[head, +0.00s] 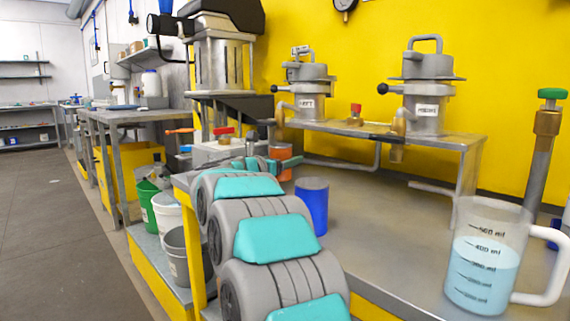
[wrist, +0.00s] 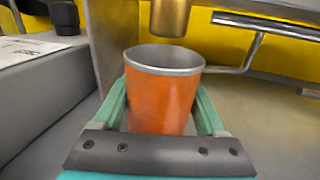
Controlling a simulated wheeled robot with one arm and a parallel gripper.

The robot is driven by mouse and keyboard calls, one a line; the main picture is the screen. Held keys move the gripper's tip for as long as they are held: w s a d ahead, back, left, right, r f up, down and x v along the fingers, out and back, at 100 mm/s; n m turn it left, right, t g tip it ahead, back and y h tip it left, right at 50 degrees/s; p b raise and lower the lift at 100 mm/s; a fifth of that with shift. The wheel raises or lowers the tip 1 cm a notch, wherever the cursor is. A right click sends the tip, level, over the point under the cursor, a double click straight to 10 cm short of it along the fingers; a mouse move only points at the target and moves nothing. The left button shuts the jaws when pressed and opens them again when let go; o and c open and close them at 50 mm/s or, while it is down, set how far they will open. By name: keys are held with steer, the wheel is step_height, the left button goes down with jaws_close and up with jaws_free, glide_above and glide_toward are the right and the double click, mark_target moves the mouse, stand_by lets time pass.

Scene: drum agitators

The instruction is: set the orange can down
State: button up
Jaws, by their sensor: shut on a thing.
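The orange can (wrist: 160,103) stands upright between the two green fingers of my gripper (wrist: 163,110), which is shut on its sides. In the wrist view its open grey rim faces up, just below and in front of a brass spout (wrist: 169,17). In the head view the orange can (head: 280,153) is small and partly covered by my gripper (head: 286,163), beyond my arm. It is low at the metal bench (head: 365,215), near the left drum's stand. I cannot tell whether its base touches the bench top.
A blue can (head: 312,203) stands nearer on the bench. A measuring jug (head: 488,262) with light blue liquid is at the right. Two labelled drums (head: 307,88) (head: 427,92) sit on a raised shelf (head: 375,131). Bare bench lies between blue can and jug.

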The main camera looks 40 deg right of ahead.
steer(key=shift+a+f, duration=0.1)
steer(key=shift+f, duration=0.6)
steer(key=shift+f+b, duration=0.15)
steer(key=shift+b, duration=0.2)
steer(key=o, duration=1.3)
steer(key=shift+o, duration=0.2)
steer(key=shift+r+p, duration=0.3)
steer(key=shift+p, duration=0.1)
steer(key=shift+s+a+f, duration=0.1)
steer(key=shift+a, duration=0.25)
steer(key=b+v, duration=0.1)
steer(key=v, duration=1)
steer(key=shift+s+a, duration=0.1)
